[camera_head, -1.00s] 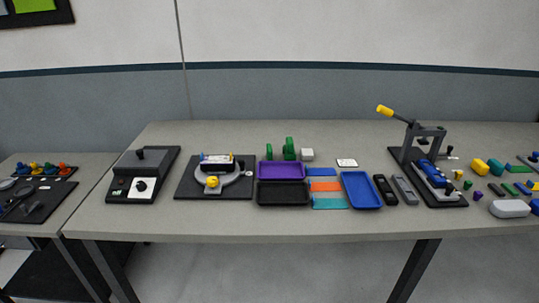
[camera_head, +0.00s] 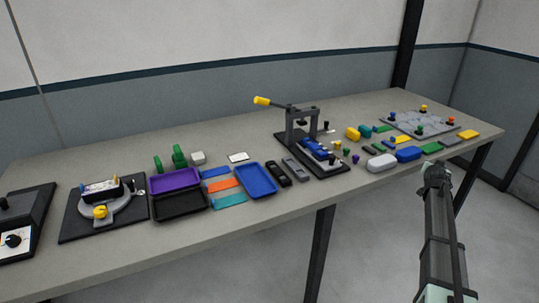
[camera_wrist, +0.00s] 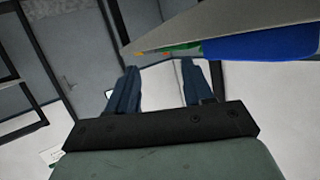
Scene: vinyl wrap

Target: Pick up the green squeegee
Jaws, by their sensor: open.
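In the wrist view a green thing (camera_wrist: 188,46) shows partly at the table edge. My gripper (camera_wrist: 159,66) is open, with nothing between its fingers. In the head view it is in front of the table edge, near the flat green piece and apart from it.
The table (camera_head: 270,215) runs across the view. A white rounded block (camera_head: 382,163) and a yellow piece (camera_head: 469,134) lie near its front edge. A lever press (camera_head: 302,125) stands left of them. A grey board with coloured knobs (camera_head: 405,121) lies behind.

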